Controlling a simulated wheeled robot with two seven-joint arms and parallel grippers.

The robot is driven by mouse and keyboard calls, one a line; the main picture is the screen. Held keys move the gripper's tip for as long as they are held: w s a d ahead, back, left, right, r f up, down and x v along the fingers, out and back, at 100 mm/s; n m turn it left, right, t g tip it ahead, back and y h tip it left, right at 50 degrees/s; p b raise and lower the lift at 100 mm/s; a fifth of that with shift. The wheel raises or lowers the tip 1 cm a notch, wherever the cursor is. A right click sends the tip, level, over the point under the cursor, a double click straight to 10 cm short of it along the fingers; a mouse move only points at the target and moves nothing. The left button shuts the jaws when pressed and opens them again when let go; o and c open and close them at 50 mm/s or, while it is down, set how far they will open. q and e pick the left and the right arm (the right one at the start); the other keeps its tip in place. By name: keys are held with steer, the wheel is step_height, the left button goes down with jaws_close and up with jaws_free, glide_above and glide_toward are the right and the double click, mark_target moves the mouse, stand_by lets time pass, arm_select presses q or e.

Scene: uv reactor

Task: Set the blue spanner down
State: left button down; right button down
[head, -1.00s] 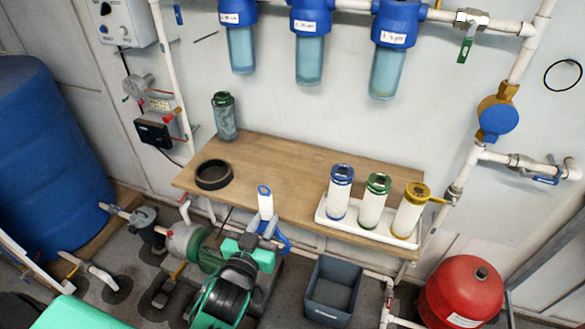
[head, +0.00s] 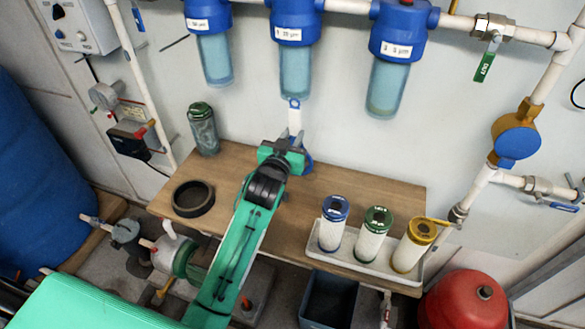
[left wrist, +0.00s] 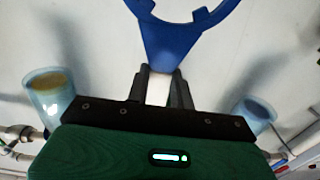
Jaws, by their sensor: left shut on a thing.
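The blue spanner (head: 307,161) is in my left gripper (head: 287,148), over the back of the wooden bench (head: 250,178). Its pale handle, with a blue end, points up in the head view; its blue head is partly hidden behind the gripper. In the left wrist view the jaws (left wrist: 158,88) are shut on the pale part of the spanner, and its blue open ring (left wrist: 170,45) sticks out beyond them. I cannot tell whether the spanner touches the bench. My right gripper is not in view.
A black ring (head: 193,198) and a dark green-capped cartridge (head: 203,130) are on the bench's left. A white tray (head: 352,262) with blue-, green- and yellow-topped cartridges is at the right. Blue filter housings (head: 292,55) hang above. Bench between ring and tray is partly free.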

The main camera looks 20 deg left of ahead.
arm_select(q)
step_height(320, 180, down, 7)
steer(key=shift+r, duration=0.15)
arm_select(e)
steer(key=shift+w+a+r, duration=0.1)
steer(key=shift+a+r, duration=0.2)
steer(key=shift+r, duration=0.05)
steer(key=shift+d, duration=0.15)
arm_select(q)
steer(key=c, duration=1.2)
jaws_free()
steer(key=s+b, duration=0.1)
steer(key=s, duration=1.1)
steer(key=shift+a+b, duration=0.25)
steer(key=shift+b, duration=0.05)
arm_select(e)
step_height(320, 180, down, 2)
